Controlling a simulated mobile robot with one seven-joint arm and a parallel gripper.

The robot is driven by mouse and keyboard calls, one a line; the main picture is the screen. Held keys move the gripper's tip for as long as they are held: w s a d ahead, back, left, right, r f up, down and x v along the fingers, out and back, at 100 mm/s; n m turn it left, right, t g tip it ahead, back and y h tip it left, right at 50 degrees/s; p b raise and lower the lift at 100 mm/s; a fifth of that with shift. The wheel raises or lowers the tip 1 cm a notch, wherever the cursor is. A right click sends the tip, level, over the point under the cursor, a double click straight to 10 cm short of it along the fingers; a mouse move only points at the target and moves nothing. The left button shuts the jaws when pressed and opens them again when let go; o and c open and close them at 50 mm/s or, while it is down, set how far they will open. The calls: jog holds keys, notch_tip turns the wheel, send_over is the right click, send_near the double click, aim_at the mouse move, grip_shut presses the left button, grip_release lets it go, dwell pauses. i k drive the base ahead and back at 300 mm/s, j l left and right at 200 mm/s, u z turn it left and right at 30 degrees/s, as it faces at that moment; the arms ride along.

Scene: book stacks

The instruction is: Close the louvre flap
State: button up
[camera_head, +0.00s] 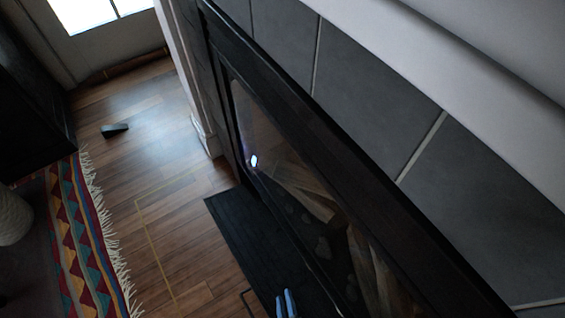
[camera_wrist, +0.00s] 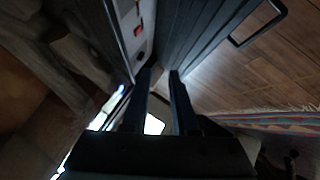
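The louvre flap (camera_head: 262,248) is a dark slatted panel along the foot of the fireplace, jutting out over the wood floor. It also shows at the top of the wrist view (camera_wrist: 200,40), with a thin bar handle (camera_wrist: 262,25) on its outer edge. A strip with a small red part (camera_wrist: 137,31) is exposed beside the flap. My gripper (camera_head: 286,303) shows as two bluish fingertips at the bottom of the head view, close to the flap. In the wrist view its dark fingers (camera_wrist: 160,75) are apart with nothing between them. Whether they touch the flap I cannot tell.
The black fireplace frame (camera_head: 305,125) and its glass, with logs behind, rise beside the flap. Grey tiles (camera_head: 350,75) and a white ledge lie above. A fringed patterned rug (camera_head: 85,235) and a small dark wedge (camera_head: 115,130) lie on the floor. Bare floor (camera_head: 165,220) separates rug and flap.

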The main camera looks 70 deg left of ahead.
aim_at(266, 263)
jog(key=l, duration=0.35)
jog(key=k, duration=1.3)
